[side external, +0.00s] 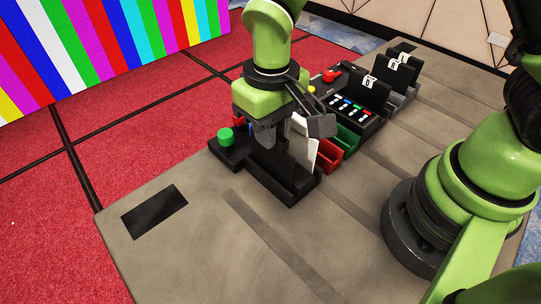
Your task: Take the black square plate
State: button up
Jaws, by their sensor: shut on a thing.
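My gripper (266,138) points down at the black slotted rack (290,190) on the near side of the row of devices. Its jaws are shut on a dark piece low in the rack, which looks like the black square plate; the fingers and rack hide most of it, so its outline is not clear. A white plate (303,147) stands upright in the rack just right of the jaws.
A green button (225,137) sits left of the rack. Red (329,155) and green (347,139) bins stand right of it, with a control panel (352,112) behind. A flat dark rectangle (155,212) lies on the table (215,260).

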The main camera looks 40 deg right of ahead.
jog(key=shift+r, duration=2.65)
